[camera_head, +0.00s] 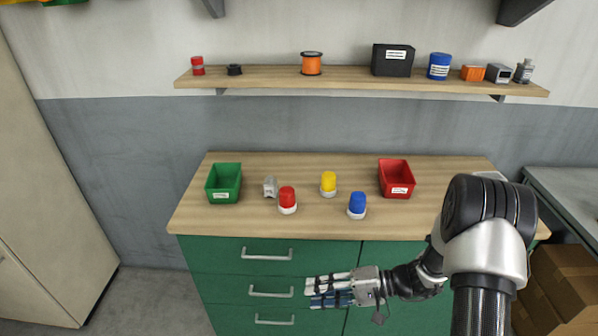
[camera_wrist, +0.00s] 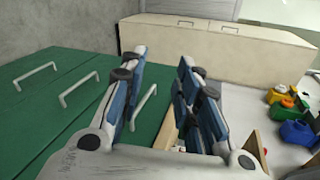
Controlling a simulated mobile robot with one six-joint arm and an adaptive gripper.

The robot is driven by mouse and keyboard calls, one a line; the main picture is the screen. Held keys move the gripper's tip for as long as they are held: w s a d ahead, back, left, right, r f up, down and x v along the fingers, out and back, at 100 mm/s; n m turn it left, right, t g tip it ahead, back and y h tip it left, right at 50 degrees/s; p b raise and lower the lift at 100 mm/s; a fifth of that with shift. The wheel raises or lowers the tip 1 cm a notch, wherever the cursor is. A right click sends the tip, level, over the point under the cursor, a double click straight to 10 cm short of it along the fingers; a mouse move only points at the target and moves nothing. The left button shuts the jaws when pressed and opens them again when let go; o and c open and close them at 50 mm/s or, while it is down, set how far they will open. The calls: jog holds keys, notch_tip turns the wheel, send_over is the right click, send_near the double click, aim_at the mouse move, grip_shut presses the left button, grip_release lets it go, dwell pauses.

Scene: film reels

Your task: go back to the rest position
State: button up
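My gripper (camera_head: 309,291) is in front of the green drawers, below the worktop's front edge, pointing left. In the wrist view my gripper (camera_wrist: 163,55) has its two fingers apart, with nothing held between them. My arm reaches in from the lower right of the head view. On the wooden worktop (camera_head: 240,228) stand a red-topped piece (camera_head: 287,199), a yellow-topped piece (camera_head: 328,184), a blue-topped piece (camera_head: 357,205) and a small grey piece (camera_head: 270,187). A green bin (camera_head: 223,183) is at the left and a red bin (camera_head: 396,179) at the right.
The drawer handles (camera_head: 267,254) stick out near my gripper. A wall shelf (camera_head: 270,77) holds several items, including an orange spool (camera_head: 311,63) and a black box (camera_head: 392,60). A tall beige cabinet (camera_head: 50,180) stands left; cardboard boxes (camera_head: 565,280) are at the right.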

jog(key=s+r+n+g+h, duration=0.25)
jog(key=s+r+h, duration=0.2)
jog(key=r, duration=0.55)
jog(key=s+d+r+t+h, duration=0.3)
jog(key=s+d+r+h, duration=0.1)
jog(key=s+r, duration=0.3)
jog(key=s+d+r+t+h, duration=0.3)
jog(key=s+d+r+h, duration=0.2)
jog(key=s, duration=0.5)
notch_tip(320, 180, up, 2)
jog(key=shift+r+h, duration=0.1)
jog(key=shift+h, duration=0.35)
